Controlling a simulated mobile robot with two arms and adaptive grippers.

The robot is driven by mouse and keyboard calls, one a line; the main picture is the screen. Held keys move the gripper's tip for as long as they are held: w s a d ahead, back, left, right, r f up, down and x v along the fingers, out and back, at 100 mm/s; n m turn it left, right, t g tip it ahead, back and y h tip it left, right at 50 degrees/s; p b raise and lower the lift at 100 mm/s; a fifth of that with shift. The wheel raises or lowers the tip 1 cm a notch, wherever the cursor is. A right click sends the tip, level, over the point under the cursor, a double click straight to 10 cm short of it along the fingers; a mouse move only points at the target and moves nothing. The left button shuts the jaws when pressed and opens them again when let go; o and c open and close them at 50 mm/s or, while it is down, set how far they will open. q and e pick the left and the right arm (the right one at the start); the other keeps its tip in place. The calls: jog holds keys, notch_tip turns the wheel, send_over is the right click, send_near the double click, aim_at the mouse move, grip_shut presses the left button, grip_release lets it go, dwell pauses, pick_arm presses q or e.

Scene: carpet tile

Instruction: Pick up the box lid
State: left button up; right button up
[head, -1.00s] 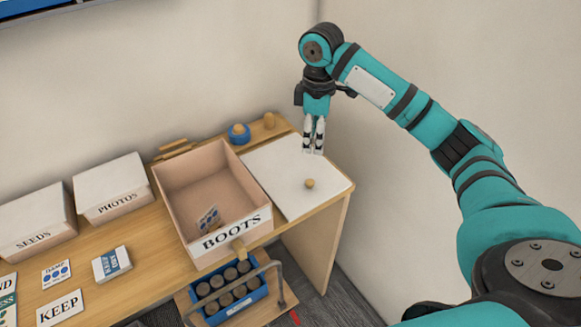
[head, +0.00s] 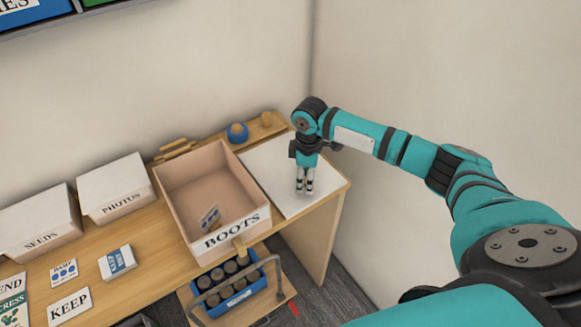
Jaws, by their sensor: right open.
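The box lid (head: 275,178) is a flat white panel lying on the right end of the wooden table, beside the open box. In the earlier view a small wooden knob shows on it; now my gripper hides the knob. My right gripper (head: 304,189) points down over the lid, its pale fingers low at the knob's place. It is open, and I cannot tell whether the fingers touch the knob. The open box (head: 215,185) labelled BOOTS stands to the lid's left with a small card inside. My left gripper is not in view.
White-lidded boxes PHOTOS (head: 114,185) and SEEDS (head: 38,222) stand at the left. A blue round item (head: 237,133) and a wooden knob (head: 266,119) sit behind the lid. Cards lie at the front left. A blue crate (head: 236,287) of dark cylinders stands below. A wall is close at right.

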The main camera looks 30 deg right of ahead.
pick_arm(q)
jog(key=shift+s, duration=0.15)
pick_arm(e)
jog(key=shift+f, duration=0.15)
grip_shut()
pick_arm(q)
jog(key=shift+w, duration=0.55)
